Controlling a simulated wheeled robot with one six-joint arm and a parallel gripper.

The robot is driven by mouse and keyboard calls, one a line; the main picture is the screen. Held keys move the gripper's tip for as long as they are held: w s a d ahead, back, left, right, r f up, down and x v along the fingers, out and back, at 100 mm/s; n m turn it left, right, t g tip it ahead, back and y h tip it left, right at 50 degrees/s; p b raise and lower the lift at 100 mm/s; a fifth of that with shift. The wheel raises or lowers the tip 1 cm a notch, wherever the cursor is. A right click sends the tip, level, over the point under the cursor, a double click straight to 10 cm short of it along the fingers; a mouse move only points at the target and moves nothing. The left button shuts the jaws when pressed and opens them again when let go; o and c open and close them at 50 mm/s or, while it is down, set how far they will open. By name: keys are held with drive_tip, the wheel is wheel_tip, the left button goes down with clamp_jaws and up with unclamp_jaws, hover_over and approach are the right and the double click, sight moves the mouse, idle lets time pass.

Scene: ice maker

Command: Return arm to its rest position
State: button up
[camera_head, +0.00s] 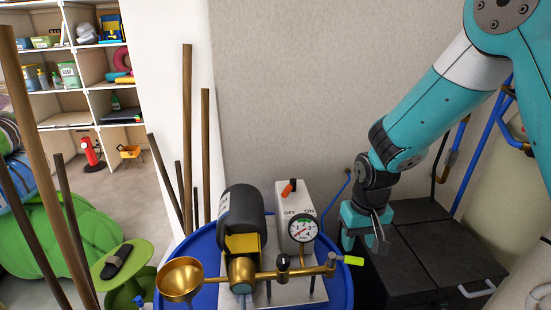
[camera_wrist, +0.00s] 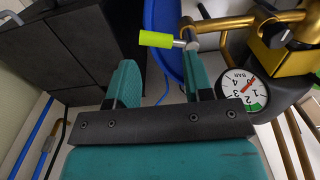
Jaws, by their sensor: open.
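My gripper (camera_head: 368,240) hangs at the end of my teal arm, to the right of the ice maker. It points down beside the machine's right end. In the wrist view my gripper (camera_wrist: 165,85) shows two teal fingers set apart, with nothing between them. The ice maker (camera_head: 240,270) has a black cylinder, brass pipes, a brass funnel (camera_head: 180,279) and a pressure gauge (camera_head: 302,228). Its yellow-green lever (camera_head: 353,261) lies just below my fingers in the head view. The lever (camera_wrist: 156,39) also shows beyond the fingertips in the wrist view. I see no contact.
The ice maker stands on a blue round drum (camera_head: 205,245). A white switch box (camera_head: 295,205) with an orange-red toggle (camera_head: 289,187) rises behind the gauge. A dark box (camera_head: 450,255) stands at right. Wooden poles stand at left. The wall above the machine is clear.

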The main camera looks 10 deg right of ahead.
drive_tip(key=s+a+r+n+y+b, duration=0.1)
drive_tip(key=s+a+r+n+b, duration=0.1)
drive_tip(key=s, duration=0.5)
drive_tip(key=s+a+r+n+y+b, duration=0.1)
drive_tip(key=s+a+r+n+b, duration=0.1)
drive_tip(key=s, duration=0.5)
drive_tip(key=s+a+r+n+y+b, duration=0.2)
drive_tip(key=s+a+r+n+b, duration=0.1)
drive_tip(key=s, duration=0.4)
drive_tip(key=a+r+b, duration=0.1)
drive_tip(key=b, duration=0.1)
drive_tip(key=shift+a+b, duration=0.3)
drive_tip(key=shift+a, duration=0.05)
